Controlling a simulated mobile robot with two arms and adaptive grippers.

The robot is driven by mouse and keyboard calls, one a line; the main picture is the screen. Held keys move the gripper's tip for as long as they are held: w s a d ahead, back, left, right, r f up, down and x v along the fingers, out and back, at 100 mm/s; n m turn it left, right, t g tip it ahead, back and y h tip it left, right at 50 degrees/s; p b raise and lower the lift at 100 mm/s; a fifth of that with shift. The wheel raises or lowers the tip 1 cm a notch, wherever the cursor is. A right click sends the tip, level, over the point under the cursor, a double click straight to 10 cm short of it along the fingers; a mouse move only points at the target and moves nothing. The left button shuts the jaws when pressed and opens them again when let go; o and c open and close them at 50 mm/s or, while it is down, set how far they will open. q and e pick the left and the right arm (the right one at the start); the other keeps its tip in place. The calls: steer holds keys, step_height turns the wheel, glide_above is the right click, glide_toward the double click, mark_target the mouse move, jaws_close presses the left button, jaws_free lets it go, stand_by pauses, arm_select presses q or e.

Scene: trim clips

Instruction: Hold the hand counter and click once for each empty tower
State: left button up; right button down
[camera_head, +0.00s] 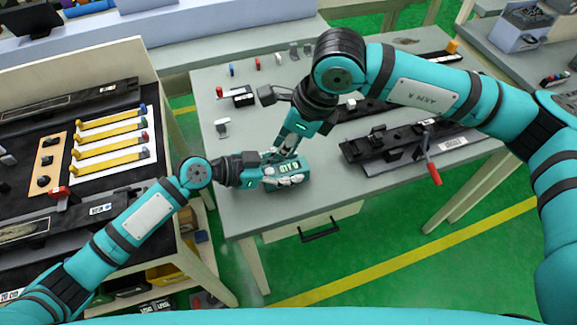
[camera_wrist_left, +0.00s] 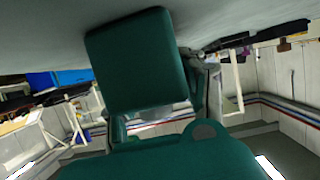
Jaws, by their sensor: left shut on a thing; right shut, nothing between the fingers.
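The hand counter (camera_head: 287,172) is a dark green box with a lit display, above the front left of the grey table; the digits are not clearly readable. My left gripper (camera_head: 268,177) is shut on it from the left. My right gripper (camera_head: 277,153) is shut and empty, just behind the counter's top; I cannot tell whether it touches. In the left wrist view a dark green block (camera_wrist_left: 140,60) fills the upper middle. Black trim strips with small upright towers lie on the grey table, one strip (camera_head: 372,166) in front; which towers are empty is too small to tell.
The grey table (camera_head: 245,210) has bare room at its left front. Small blue and red pieces (camera_head: 232,70) stand at its back left. A red-handled tool (camera_head: 433,172) lies at the front strip. A left bench holds yellow bars (camera_head: 110,140).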

mark_target(272, 169)
stand_by(0.8)
steer(key=a+r+m+t+y, duration=0.1)
steer(key=m, duration=0.3)
steer(key=w+a+m+t+y, duration=0.1)
steer(key=m, duration=0.3)
steer(key=w+a+r+m+t+y, duration=0.1)
steer(key=m+t, duration=0.1)
steer(key=m, duration=0.2)
steer(key=shift+a+r+m+y, duration=0.15)
steer(key=shift+r+m+y, duration=0.15)
steer(key=shift+f, duration=4.45)
steer(key=shift+f, duration=0.15)
steer(key=shift+s+f, duration=0.15)
steer(key=shift+f, duration=0.2)
